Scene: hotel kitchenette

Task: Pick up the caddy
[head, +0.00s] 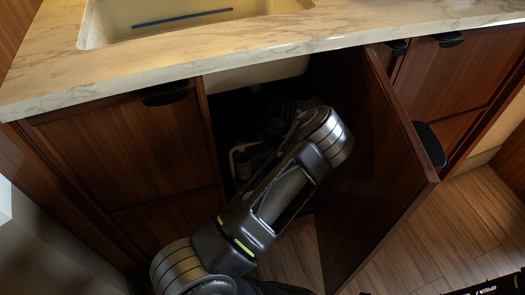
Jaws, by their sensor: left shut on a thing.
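The caddy (233,153) stands in the dark under-sink cabinet. Only a pale, rounded piece of its frame shows, with greyish items beside it; the rest is lost in shadow and behind my arm. My left arm reaches in through the open doorway, and my left gripper (272,128) is deep in the shadow beside the caddy. It is shut on the caddy, though its fingertips and the exact place of contact are too dark to make out.
The cabinet door (365,160) stands open to the right of my arm, its black handle (430,145) facing outward. The marble countertop (350,28) overhangs the opening, with a sink (125,20) above. A closed door (130,165) bounds the left side.

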